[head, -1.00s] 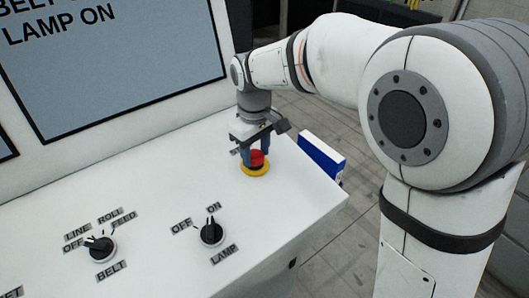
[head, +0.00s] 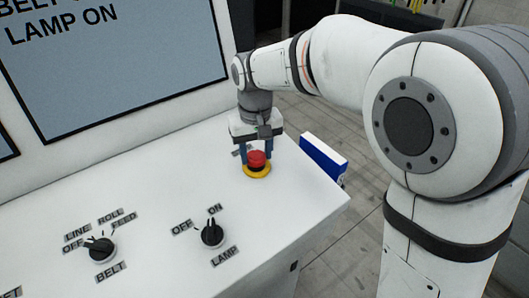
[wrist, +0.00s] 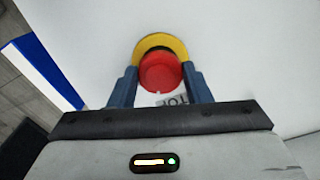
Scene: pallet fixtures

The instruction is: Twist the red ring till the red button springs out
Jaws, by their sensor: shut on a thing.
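The red button (head: 257,159) is a round mushroom head on a yellow collar (head: 257,173), near the far right of the white console top. I cannot tell its red ring apart from the button face. My gripper (head: 257,155) points down over it, with a blue finger on each side, shut on the red ring. In the wrist view the red head (wrist: 160,73) sits between the fingertips (wrist: 160,80), and the yellow collar (wrist: 175,44) shows behind it. A label beside it is partly hidden by the gripper.
The lamp knob (head: 212,234) and belt knob (head: 101,249) stand on the console (head: 165,200) at the front and left. A display panel (head: 120,60) rises behind. A blue and white box (head: 323,157) is beyond the console's right edge.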

